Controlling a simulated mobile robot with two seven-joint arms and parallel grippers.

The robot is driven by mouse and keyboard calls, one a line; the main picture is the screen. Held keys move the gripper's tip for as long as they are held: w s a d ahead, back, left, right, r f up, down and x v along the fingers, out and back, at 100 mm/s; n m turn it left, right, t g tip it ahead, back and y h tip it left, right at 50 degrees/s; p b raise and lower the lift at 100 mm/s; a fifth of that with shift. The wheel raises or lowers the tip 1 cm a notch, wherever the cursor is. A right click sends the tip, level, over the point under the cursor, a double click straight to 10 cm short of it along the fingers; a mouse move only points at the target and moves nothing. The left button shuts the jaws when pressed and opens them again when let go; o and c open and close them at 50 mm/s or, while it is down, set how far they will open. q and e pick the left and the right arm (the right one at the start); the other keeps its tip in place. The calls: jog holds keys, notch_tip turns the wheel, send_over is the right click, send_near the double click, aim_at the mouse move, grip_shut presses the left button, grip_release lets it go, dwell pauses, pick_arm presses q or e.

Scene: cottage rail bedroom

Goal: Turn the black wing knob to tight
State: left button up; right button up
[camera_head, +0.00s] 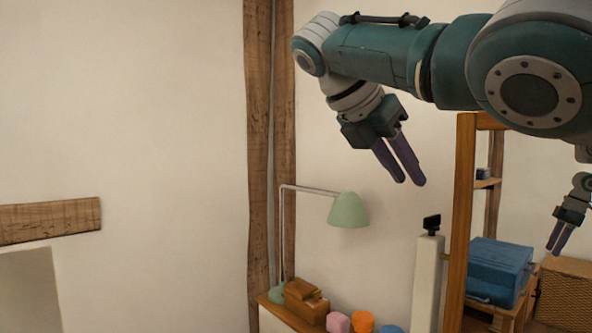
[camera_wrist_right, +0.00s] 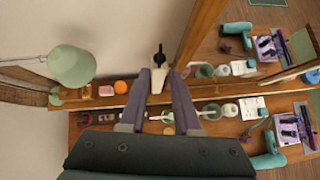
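The black wing knob (camera_head: 432,223) sits on top of a white post (camera_head: 427,280) at the lower right of the head view. In the right wrist view the knob (camera_wrist_right: 159,57) shows just beyond the fingertips, roughly midway between them. My right gripper (camera_head: 412,183) points down, above and a little left of the knob. Its purple fingers are apart with nothing between them, and it also shows in the wrist view (camera_wrist_right: 159,74). The gripper looks clear of the knob. My left gripper is not in view.
A wooden-framed mirror (camera_head: 463,215) stands right beside the post, with reflections in it. A green lamp (camera_head: 348,210) stands to the left. A wooden box (camera_head: 305,302), a pink item (camera_head: 338,323) and an orange item (camera_head: 362,321) are below it.

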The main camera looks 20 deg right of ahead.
jog(key=shift+w+d+f+m+y+p, duration=0.1)
jog(key=shift+d+f+m+y+p, duration=0.25)
jog(key=shift+m, duration=0.65)
jog(key=shift+c, duration=1.4)
jog(key=m, duration=0.1)
jog(key=f+m+p, duration=0.1)
jog(key=m, duration=0.1)
jog(key=d+m+t+y, duration=0.1)
jog(key=shift+w+f+m+p, duration=0.1)
jog(key=shift+f+m+p, duration=0.2)
jog(key=shift+f, duration=0.05)
grip_shut()
jog(key=m+t+y+p, duration=0.35)
jog(key=m+p, duration=0.45)
jog(key=m, duration=1.8)
send_near(434, 229)
jog(key=v, duration=0.3)
jog(key=shift+s+r+t, duration=0.1)
jog(key=shift+s+t, duration=0.15)
jog(key=shift+s+m, duration=0.2)
jog(key=shift+m, duration=0.8)
jog(key=p+x, duration=0.1)
jog(key=x, duration=0.8)
jog(key=shift+w+p, duration=0.1)
jog(key=shift+p, duration=0.3)
